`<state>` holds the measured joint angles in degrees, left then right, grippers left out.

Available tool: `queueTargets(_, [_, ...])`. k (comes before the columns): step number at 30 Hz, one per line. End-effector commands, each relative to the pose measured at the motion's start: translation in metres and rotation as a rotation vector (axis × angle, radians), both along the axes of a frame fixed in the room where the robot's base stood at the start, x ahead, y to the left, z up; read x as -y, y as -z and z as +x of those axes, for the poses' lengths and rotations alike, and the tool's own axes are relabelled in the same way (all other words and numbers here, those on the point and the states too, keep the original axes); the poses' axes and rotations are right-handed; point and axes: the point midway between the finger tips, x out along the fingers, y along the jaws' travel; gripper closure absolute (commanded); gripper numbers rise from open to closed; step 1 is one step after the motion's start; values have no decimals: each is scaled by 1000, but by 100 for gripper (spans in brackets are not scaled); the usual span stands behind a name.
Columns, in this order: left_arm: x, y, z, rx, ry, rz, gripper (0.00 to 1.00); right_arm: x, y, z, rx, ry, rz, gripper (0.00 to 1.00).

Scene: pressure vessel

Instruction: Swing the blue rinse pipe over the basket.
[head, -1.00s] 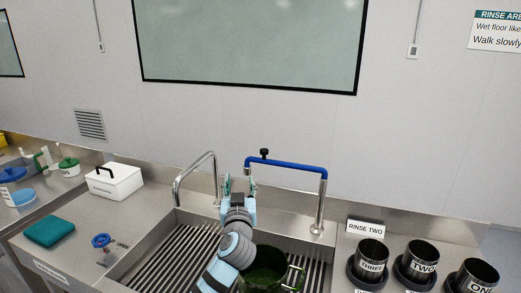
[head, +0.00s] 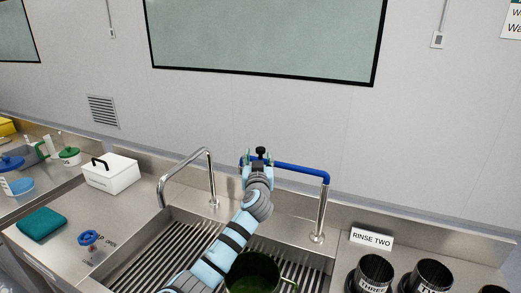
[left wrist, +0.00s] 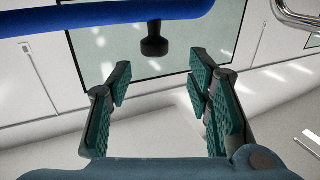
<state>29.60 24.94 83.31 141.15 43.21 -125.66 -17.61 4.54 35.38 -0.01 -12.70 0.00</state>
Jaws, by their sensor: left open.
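The blue rinse pipe (head: 300,170) runs sideways from the top of a steel post at the sink's back edge. Its black knob (head: 261,151) stands near the left end. My left gripper (head: 257,162) overlaps that end in the head view and partly hides it. In the left wrist view the pipe (left wrist: 110,14) crosses the top and the knob (left wrist: 154,42) lies beyond and between the open fingertips (left wrist: 158,75), with nothing held. The green basket (head: 250,278) sits in the sink, partly hidden by my left arm. My right gripper is out of view.
A bare steel tap (head: 184,170) arches over the sink's left part. Black cups (head: 373,272) stand on the right counter by a RINSE TWO sign (head: 371,237). A white box (head: 110,175) and teal cloth (head: 41,224) lie left.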

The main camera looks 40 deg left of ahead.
Motion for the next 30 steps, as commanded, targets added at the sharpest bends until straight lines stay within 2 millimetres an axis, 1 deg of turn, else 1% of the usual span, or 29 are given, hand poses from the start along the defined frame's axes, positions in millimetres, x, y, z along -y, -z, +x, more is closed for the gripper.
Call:
queueTargets(1, [-10,-1,11,1,-3,-1,54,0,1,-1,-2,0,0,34])
queueTargets(3, [-21,0,24,1,-2,-2,54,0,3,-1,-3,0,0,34])
queueTargets(6, [-30,-2,37,2,-1,1,54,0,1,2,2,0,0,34])
queueTargets(9, [-36,-2,45,2,0,-1,54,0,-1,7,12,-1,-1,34])
queueTargets(12, [-38,-1,49,1,4,-1,54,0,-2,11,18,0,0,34])
queueTargets(20, [-38,-1,51,1,6,-1,54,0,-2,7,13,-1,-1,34])
queueTargets(21, [-38,-1,51,1,6,-1,57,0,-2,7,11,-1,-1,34])
queueTargets(23, [-38,0,51,1,6,-1,67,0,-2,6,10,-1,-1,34])
queueTargets(24, [-38,0,51,1,6,-1,73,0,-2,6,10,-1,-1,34])
queueTargets(29, [-38,0,51,0,6,0,99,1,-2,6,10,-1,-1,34])
queueTargets(30, [-38,0,51,0,6,0,100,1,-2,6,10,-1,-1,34])
